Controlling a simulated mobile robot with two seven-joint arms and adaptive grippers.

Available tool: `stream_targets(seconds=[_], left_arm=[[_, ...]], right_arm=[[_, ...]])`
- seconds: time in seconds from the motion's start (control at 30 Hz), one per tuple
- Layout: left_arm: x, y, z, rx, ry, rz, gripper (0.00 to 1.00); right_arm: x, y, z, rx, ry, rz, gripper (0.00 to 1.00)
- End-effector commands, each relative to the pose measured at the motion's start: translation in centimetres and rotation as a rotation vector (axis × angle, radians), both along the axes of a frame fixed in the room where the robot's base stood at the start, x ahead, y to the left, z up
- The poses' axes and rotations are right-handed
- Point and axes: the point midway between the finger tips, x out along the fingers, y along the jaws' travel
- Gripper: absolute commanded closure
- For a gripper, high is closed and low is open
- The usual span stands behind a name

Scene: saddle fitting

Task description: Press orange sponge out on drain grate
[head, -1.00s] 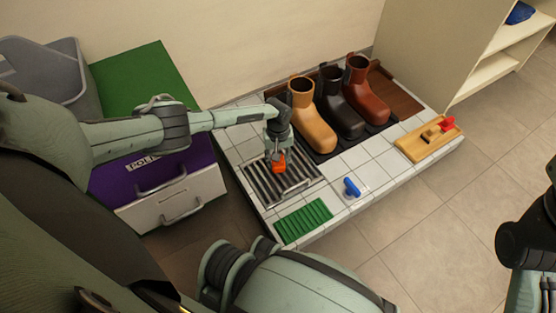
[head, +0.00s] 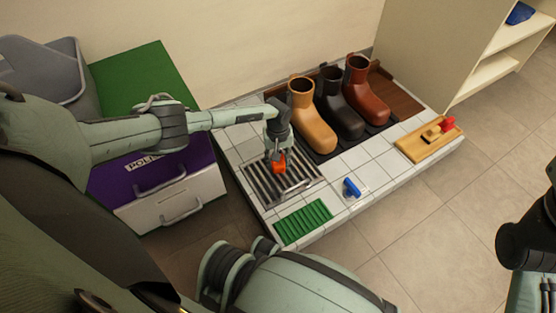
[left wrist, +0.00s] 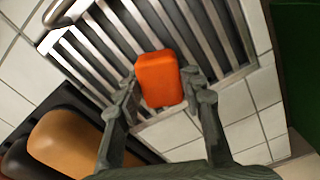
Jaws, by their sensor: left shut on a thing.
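The orange sponge (head: 278,166) is over the drain grate (head: 262,186), a metal grate with dark slots set in the white tiled platform. My left gripper (head: 276,153) points down and is shut on the sponge. In the left wrist view the sponge (left wrist: 160,78) sits between the two fingertips (left wrist: 164,88), with the bars of the grate (left wrist: 90,50) behind it. I cannot tell whether the sponge's underside touches the bars.
Tan, black and brown boots (head: 342,118) stand on a dark mat behind the grate. A green ribbed mat (head: 303,222) and a blue-handled tool (head: 351,187) lie in front.

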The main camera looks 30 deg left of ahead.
Motion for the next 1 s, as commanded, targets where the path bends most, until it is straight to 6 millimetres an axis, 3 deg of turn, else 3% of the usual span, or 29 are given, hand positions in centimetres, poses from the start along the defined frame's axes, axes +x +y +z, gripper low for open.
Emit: stream_targets(seconds=[0.27, 1.0], left_arm=[[-0.2, 0.0, 0.3, 0.001, 0.002, -0.001, 0.94], [0.0, 0.0, 6.5, 0.000, 0.000, 0.001, 0.94]], right_arm=[[0.0, 0.0, 0.4, 0.008, 0.001, 0.000, 0.60], [0.0, 0.0, 5.0, 0.003, 0.000, 0.000, 0.60]])
